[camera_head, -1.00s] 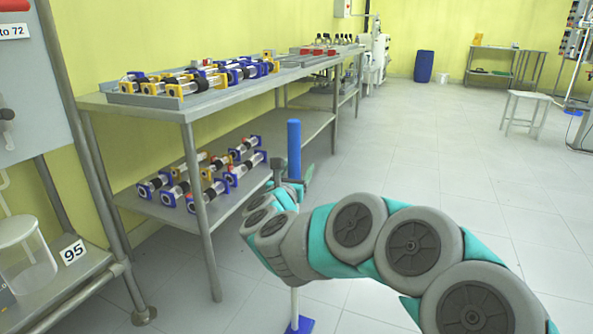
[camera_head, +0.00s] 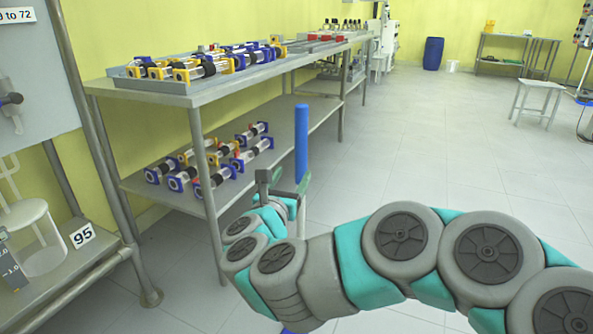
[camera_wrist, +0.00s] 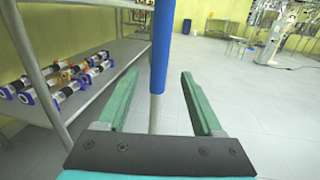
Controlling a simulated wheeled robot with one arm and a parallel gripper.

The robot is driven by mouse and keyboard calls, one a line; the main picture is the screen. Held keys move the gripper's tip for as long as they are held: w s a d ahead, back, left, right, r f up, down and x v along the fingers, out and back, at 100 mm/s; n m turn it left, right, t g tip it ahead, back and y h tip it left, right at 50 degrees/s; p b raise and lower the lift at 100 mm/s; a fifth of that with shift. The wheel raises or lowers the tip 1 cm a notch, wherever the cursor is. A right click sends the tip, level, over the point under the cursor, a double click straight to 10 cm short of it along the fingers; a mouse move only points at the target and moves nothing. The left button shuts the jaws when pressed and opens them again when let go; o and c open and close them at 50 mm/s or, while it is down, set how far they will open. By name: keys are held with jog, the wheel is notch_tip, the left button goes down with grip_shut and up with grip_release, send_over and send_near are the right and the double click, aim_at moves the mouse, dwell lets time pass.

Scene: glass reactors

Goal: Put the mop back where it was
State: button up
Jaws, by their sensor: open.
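The mop stands upright, with a blue grip (camera_head: 301,145) on a thin pale pole (camera_wrist: 155,113). Its blue foot on the floor is almost wholly hidden behind my arm in the head view. My gripper (camera_head: 284,184) is open near the lower end of the blue grip. In the wrist view, the pole shows between the two spread green fingers of my gripper (camera_wrist: 159,76), with a gap on each side. I cannot tell exactly how far the pole is in depth from the fingertips.
A metal table (camera_head: 203,98) with a lower shelf (camera_head: 218,188) stands left of the mop and holds several glass reactors. A rack with a beaker (camera_head: 40,240) is at the near left. A blue barrel (camera_head: 433,53) and a stool (camera_head: 537,98) are far back.

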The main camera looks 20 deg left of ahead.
jog(key=shift+s, duration=0.25)
